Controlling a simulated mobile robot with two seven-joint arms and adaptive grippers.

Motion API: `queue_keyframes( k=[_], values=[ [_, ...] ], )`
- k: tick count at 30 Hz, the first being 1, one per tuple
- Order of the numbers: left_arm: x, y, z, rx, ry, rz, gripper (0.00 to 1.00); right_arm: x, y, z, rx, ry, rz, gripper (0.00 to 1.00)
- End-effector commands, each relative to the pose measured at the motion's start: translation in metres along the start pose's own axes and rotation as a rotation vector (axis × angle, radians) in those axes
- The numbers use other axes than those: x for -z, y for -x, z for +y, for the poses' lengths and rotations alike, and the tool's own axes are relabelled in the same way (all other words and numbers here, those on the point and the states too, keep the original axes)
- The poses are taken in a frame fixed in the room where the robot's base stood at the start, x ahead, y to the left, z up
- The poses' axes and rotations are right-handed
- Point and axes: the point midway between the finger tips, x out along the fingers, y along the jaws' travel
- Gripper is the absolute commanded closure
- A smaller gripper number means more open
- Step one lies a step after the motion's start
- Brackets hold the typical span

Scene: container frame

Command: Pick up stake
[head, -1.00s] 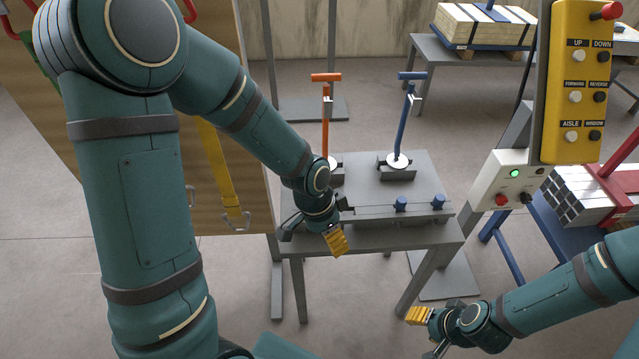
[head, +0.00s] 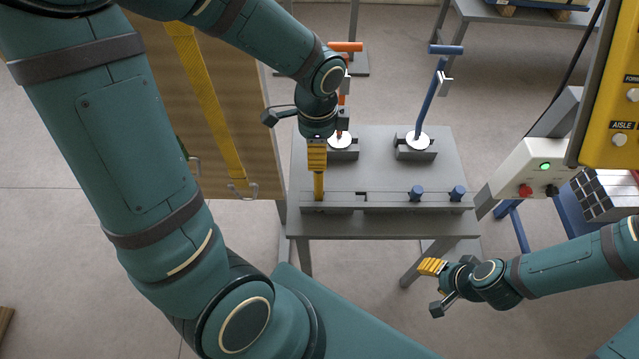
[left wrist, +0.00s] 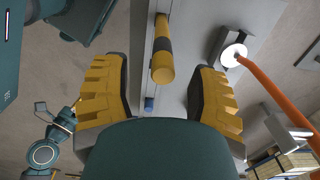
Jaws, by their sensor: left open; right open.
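The stake is a yellow rod with a dark band; in the left wrist view its rounded end (left wrist: 162,72) lies between the two ridged yellow fingers of my left gripper (left wrist: 162,88). The fingers are apart, with a gap on each side of the stake. In the head view my left gripper (head: 317,155) is over the left part of the grey table, and a short yellow piece of the stake (head: 318,187) shows just below it. The rest is hidden by the gripper. My right gripper (head: 436,287) is open and empty, in front of the table.
The grey table (head: 385,172) carries an orange lever (head: 345,47), a blue lever (head: 428,98) and two blue pegs (head: 416,194) along its front strip. A wooden panel with a yellow strap (head: 205,95) stands left. A yellow button panel (head: 612,110) is at the right.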

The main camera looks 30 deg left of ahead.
Motion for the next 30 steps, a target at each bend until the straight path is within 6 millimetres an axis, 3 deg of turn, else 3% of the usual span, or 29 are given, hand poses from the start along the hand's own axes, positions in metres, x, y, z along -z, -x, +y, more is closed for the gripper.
queue_keyframes(
  k=[7, 16, 26, 29, 30],
  values=[
    [0.0, -0.018, -0.001, 0.0, 0.001, 0.0, 0.41, -0.002, -0.004, 0.001, 0.001, 0.002, -0.004, 0.53],
    [0.003, -0.059, -0.004, -0.002, 0.0, -0.001, 0.41, -0.007, -0.015, 0.005, 0.002, 0.005, -0.015, 0.53],
    [0.003, -0.063, -0.004, 0.0, 0.002, 0.002, 0.41, -0.008, -0.015, 0.006, 0.002, 0.005, -0.017, 0.53],
    [0.003, -0.063, -0.004, 0.0, 0.002, 0.002, 0.7, -0.008, -0.015, 0.006, 0.002, 0.005, -0.017, 0.53],
    [0.003, -0.063, -0.004, 0.0, 0.002, 0.002, 0.84, -0.008, -0.015, 0.006, 0.002, 0.005, -0.016, 0.53]
  ],
)
